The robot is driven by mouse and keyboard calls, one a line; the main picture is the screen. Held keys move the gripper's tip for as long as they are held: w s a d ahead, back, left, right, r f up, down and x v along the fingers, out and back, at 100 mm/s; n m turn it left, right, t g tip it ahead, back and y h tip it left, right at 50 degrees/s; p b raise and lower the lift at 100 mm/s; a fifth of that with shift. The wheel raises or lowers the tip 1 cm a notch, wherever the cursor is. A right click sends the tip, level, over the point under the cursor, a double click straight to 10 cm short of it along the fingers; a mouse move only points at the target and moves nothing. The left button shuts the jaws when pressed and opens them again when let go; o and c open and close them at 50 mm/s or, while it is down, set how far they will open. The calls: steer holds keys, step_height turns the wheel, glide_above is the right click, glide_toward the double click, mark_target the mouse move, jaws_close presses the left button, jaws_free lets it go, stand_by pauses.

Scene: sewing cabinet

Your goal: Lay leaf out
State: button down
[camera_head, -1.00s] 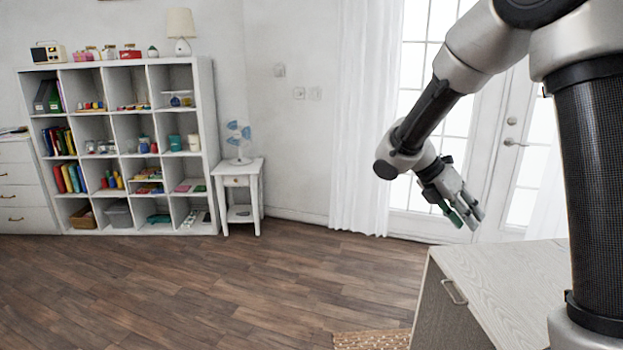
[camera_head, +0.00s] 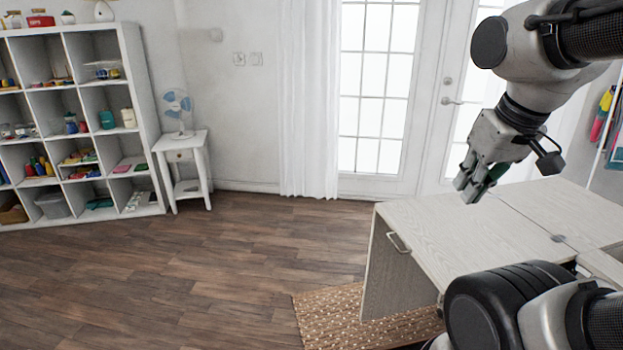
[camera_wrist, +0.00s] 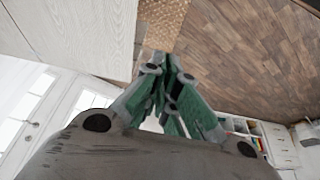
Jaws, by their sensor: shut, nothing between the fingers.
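The sewing cabinet's pale wood-grain top (camera_head: 455,232) is at the right in the head view. A seam with a small metal hinge (camera_head: 558,238) divides it from another pale section (camera_head: 570,205). An upright panel (camera_head: 388,275) with a metal handle (camera_head: 398,243) hangs below its left edge. I cannot tell for certain which panel is the leaf. My gripper (camera_head: 469,189) is shut and empty, above the far part of the top. In the wrist view my gripper (camera_wrist: 168,68) points past the pale wood surface (camera_wrist: 70,35) at upper left.
A woven rug (camera_head: 345,315) lies by the cabinet on the wood floor (camera_head: 220,265). A white shelf (camera_head: 145,110) and a side table (camera_head: 183,150) with a fan stand at the left. Glass doors (camera_head: 380,90) are behind. The floor at left is clear.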

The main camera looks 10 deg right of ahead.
steer(key=w+a+f+n+g+h, duration=0.15)
steer(key=w+f+n+h, duration=0.3)
steer(key=w+f, duration=0.85)
steer(key=w+f+n+g+h, duration=0.4)
steer(key=w+f, duration=0.6)
steer(key=f, duration=0.7)
steer(key=w+a+f+n+g+h, duration=0.15)
steer(key=w+f+n+h, duration=0.35)
steer(key=w+f, duration=0.8)
steer(key=w+r+n+t, duration=0.25)
steer(key=w+n, duration=0.25)
steer(key=w, duration=0.3)
steer(key=x, duration=1)
steer(key=shift+w+a+r+t+h, duration=0.1)
steer(key=shift+a+r+t+h, duration=0.1)
steer(key=shift+r, duration=0.75)
steer(key=shift+a+r+t+h, duration=0.1)
steer(key=shift+r+h, duration=0.05)
steer(key=shift+r, duration=0.8)
